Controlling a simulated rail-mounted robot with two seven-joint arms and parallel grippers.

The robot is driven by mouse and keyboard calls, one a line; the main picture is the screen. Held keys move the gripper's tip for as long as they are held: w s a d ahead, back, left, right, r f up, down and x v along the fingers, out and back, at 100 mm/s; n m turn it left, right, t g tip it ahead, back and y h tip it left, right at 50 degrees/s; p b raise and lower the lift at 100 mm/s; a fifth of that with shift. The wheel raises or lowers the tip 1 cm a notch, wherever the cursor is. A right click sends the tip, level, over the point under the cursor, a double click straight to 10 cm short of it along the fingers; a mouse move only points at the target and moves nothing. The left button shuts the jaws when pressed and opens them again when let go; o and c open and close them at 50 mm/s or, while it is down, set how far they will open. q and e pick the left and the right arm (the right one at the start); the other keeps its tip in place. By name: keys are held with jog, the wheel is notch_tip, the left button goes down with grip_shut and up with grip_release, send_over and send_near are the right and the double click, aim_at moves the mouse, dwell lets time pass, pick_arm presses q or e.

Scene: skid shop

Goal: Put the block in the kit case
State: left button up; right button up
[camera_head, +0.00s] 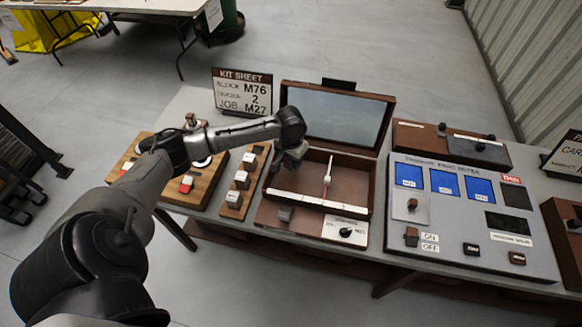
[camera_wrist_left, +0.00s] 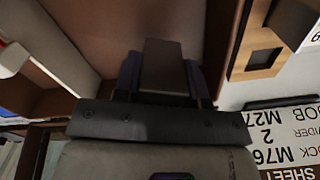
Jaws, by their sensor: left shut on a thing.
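My left gripper (camera_head: 290,160) is over the left part of the open kit case (camera_head: 318,206), near its back left corner. It is shut on a grey-brown block, which shows between the fingers in the left wrist view (camera_wrist_left: 165,68). The block is above the case floor; whether it touches anything is hidden. The case's lid (camera_head: 335,117) stands open at the back. A thin pale divider with a red mark (camera_head: 327,175) stands inside the case. The kit sheet (camera_head: 242,92) reads block M76, divider 2, job M27. My right gripper is not in view.
A wooden rack (camera_head: 235,199) with several blocks stands left of the case, beside a board with red-based parts (camera_head: 186,184). A grey control panel (camera_head: 470,220) with blue screens stands at the right. A dial plate (camera_head: 345,232) is at the case's front.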

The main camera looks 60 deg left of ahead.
aim_at(291, 166)
pick_arm(q)
notch_tip(291, 166, down, 4)
jog(key=shift+f+b, duration=0.1)
jog(key=shift+b, duration=0.5)
jog(key=o, duration=1)
jog(key=shift+o, duration=0.2)
jog(key=shift+r, duration=0.35)
notch_tip(291, 166, up, 12)
jog(key=p, duration=0.2)
jog(key=shift+f+p, duration=0.25)
jog(key=shift+p, duration=0.1)
